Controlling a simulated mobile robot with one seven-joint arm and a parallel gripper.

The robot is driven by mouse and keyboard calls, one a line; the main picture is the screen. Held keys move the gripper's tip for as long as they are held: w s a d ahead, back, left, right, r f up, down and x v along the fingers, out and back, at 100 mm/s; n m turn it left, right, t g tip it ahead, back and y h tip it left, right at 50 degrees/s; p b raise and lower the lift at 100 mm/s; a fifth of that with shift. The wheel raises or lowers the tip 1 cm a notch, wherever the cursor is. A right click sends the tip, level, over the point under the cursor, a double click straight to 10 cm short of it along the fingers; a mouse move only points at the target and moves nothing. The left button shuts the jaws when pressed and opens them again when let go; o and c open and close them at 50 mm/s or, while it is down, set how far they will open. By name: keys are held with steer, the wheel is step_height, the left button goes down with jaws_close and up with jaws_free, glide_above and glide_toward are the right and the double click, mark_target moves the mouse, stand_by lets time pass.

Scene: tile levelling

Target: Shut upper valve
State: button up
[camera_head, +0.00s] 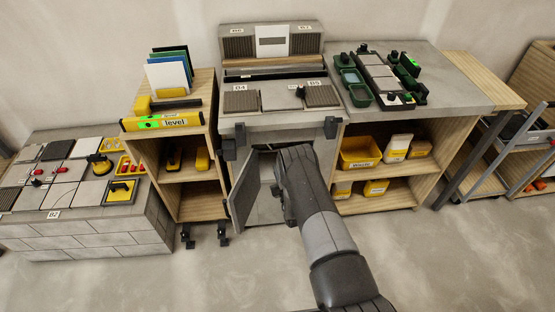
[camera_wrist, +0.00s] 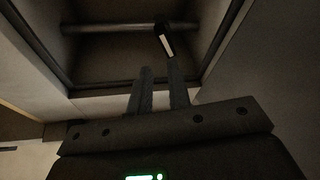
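In the wrist view, a horizontal pipe (camera_wrist: 110,28) crosses the inside of a dark compartment. A small valve handle (camera_wrist: 167,42) with a dark hub and a pale lever sits on it, the lever slanting down to the right. My gripper (camera_wrist: 159,66) points into the compartment just below the lever. Its two fingers are a little apart, with nothing seen between them; contact with the lever cannot be told. In the head view, my arm hides the gripper and the valve. The cabinet door (camera_head: 244,190) stands open to the left. No second valve shows.
The worktop (camera_head: 258,118) is above the opening. Shelves with yellow bins (camera_head: 360,152) stand right, and a shelf unit (camera_head: 193,190) stands left.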

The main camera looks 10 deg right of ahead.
steer(key=d+r+m, duration=0.1)
steer(key=m, duration=0.1)
steer(key=d+r+m+g, duration=0.1)
steer(key=m, duration=0.1)
steer(key=w+d+r+m, duration=0.1)
steer(key=m, duration=0.1)
steer(key=shift+w+m+g+h, duration=0.1)
steer(key=shift+m+g+h, duration=0.2)
steer(key=shift+g, duration=0.1)
jaws_close()
step_height(320, 180, up, 4)
steer(key=s+d+m+g, duration=0.1)
steer(key=d+m+g, duration=0.2)
steer(key=m, duration=0.7)
steer(key=w+a+f, duration=0.3)
steer(key=w+a, duration=0.2)
steer(key=w, duration=0.4)
steer(key=shift+w+a, duration=0.2)
steer(key=shift+a, duration=0.2)
steer(key=shift+f, duration=0.15)
